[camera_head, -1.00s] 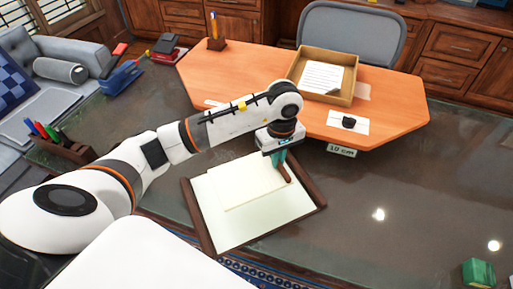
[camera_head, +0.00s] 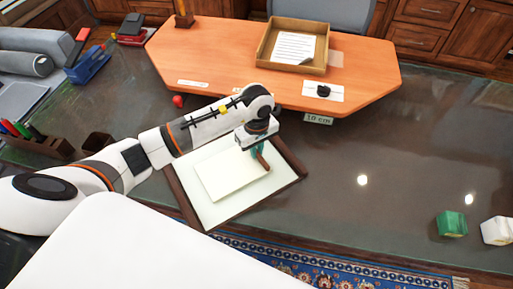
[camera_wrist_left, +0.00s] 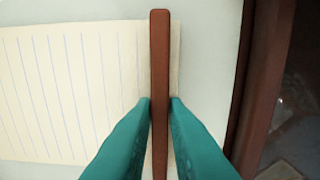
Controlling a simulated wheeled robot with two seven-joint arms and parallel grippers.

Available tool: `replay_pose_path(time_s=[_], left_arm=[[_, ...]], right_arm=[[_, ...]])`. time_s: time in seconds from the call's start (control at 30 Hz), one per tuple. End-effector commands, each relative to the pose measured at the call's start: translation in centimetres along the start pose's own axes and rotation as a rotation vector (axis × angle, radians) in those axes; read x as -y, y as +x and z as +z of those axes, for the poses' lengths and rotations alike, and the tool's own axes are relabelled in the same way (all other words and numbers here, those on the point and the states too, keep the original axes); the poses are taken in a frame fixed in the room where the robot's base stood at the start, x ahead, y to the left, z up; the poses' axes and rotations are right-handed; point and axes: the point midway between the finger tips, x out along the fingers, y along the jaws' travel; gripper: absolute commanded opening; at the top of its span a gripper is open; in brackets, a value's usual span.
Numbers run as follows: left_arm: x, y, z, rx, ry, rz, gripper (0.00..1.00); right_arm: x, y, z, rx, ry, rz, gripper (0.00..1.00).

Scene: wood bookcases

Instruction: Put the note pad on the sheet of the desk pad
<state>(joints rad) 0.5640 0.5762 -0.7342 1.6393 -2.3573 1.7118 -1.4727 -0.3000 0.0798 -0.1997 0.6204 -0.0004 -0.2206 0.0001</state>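The note pad (camera_head: 228,178) is a cream lined pad with a brown bar across its right end. It lies over the pale sheet (camera_head: 214,214) of the desk pad, which has dark brown side strips (camera_head: 184,200). I cannot tell whether its whole underside touches the sheet. My left gripper (camera_head: 259,156) is over the pad's right end. In the left wrist view its teal fingers (camera_wrist_left: 160,102) stand close on both sides of the brown bar, shut on it. The lined paper (camera_wrist_left: 70,90) also shows there. My right gripper is not in view.
An orange desk top part (camera_head: 230,60) with a wooden tray (camera_head: 263,52) stands behind. A pen holder (camera_head: 45,145) is at left. A green block (camera_head: 451,224) and a white block (camera_head: 497,231) are at right. The dark desk (camera_head: 370,140) between is clear.

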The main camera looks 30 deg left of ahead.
Motion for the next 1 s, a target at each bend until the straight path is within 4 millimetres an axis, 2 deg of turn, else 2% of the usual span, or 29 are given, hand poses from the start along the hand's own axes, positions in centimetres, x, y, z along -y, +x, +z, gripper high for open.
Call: replay_pose_path(time_s=[0.03,0.1,0.37,0.5,0.57,0.9,1.0], left_arm=[[0.0,-0.1,0.0,0.000,0.000,0.000,0.22],[0.0,-0.1,0.0,0.000,0.000,0.000,0.32],[0.0,-0.1,0.0,-0.001,0.000,0.000,0.32],[0.1,-0.8,0.1,0.000,0.000,-0.003,0.32],[0.1,-1.6,0.1,0.002,0.001,-0.006,0.32],[0.1,-8.8,0.1,0.003,0.001,-0.005,0.32],[0.0,-10.4,0.1,0.003,0.001,-0.003,0.32]], right_arm=[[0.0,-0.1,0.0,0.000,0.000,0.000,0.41],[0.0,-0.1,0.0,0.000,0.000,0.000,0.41],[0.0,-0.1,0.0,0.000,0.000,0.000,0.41],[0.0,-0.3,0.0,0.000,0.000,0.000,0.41],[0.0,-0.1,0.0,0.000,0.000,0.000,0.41],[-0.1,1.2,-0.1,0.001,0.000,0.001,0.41],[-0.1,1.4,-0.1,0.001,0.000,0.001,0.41]])
